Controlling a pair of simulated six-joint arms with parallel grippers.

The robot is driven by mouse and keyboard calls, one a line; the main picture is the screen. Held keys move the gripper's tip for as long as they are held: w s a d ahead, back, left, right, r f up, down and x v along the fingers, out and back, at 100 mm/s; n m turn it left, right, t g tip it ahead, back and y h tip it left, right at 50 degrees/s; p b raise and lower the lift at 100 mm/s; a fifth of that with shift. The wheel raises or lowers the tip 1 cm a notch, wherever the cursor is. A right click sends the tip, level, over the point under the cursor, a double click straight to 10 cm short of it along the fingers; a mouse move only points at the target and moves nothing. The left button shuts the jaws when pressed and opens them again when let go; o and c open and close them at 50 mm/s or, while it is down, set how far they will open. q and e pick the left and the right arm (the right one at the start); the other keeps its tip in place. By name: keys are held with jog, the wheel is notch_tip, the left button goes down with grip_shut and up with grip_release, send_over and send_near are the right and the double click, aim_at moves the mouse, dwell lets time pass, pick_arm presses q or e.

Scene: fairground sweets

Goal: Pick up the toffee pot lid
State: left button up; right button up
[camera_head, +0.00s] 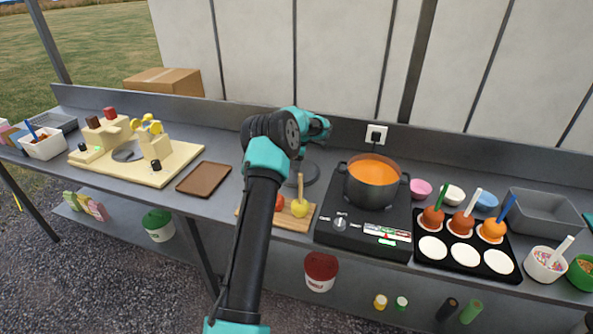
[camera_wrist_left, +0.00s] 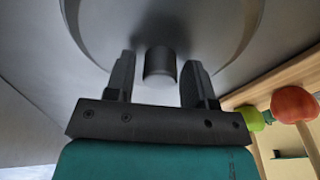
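The toffee pot lid (camera_head: 311,175) is a dark grey disc lying on the counter left of the stove, partly hidden by my left arm. In the left wrist view the lid (camera_wrist_left: 95,35) fills the top of the picture, with its short round knob (camera_wrist_left: 160,66) pointing toward me. My left gripper (camera_wrist_left: 158,75) is open, one finger on each side of the knob, with a gap showing on both sides. Its fingers are hidden in the head view. The toffee pot (camera_head: 370,190) stands uncovered on the stove, full of orange toffee. My right gripper is not in view.
A wooden board (camera_head: 291,221) with apples, one on a stick, lies just in front of the lid. The black stove (camera_head: 345,240) is close on the right. A brown tray (camera_head: 204,178) lies to the left. The back wall (camera_head: 350,130) rises behind.

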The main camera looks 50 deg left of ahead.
pick_arm(q)
jog(key=c, duration=0.8)
notch_tip(320, 180, up, 10)
jog(key=shift+r, duration=0.1)
dwell(0.3)
jog(key=shift+d, duration=0.1)
dwell(0.3)
